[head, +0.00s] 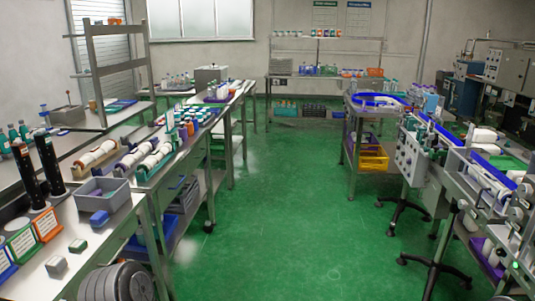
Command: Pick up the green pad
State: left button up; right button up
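A small dark green block (78,245), which looks like the green pad, lies on the near left bench (105,262). It sits close to a small grey block (56,266), with a gap between them. A blue rounded pad-like piece (98,217) lies farther back, in front of a grey open bin (104,196). Neither of my grippers can be made out in the head view, and nothing is seen touching the green block.
Framed cards (46,224) and two tall black cylinders (48,161) stand left of the green block. White rollers (97,153) lie farther back. A machine bench (420,165) stands at the right. The green floor (275,220) between the benches is clear.

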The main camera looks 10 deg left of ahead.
aim_at(178, 142)
jog(key=i+j+u, duration=0.1)
jog(key=i+u, duration=0.35)
jog(key=i, duration=1.9)
jog(key=i+z, duration=0.1)
jog(key=i, duration=0.6)
jog(key=i+j+z, duration=0.1)
jog(key=i, duration=0.55)
jog(key=j, duration=0.1)
